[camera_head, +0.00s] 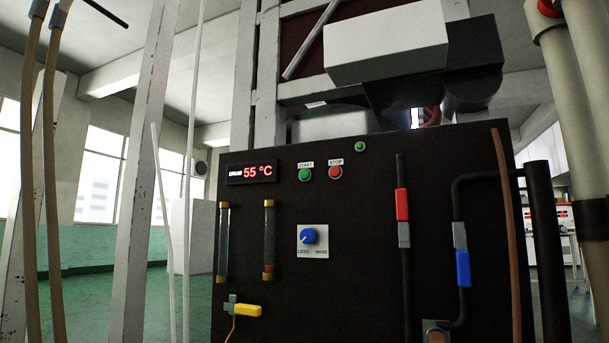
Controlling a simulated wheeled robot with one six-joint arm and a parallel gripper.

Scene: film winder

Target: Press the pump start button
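A green round button (305,175) under a START label is on the upper part of the black panel (370,260). A red round button (335,172) under a STOP label is just to its right. No label here names the pump. Nothing covers or touches either button. I cannot make out my gripper in this view.
A small green round part (360,146) is above and right of the buttons. A display (251,172) reads DRUM 55 °C. A blue knob (308,236), yellow-handled valve (248,310), red lever (402,205) and blue lever (463,268) are lower. A white block (388,45) overhangs above.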

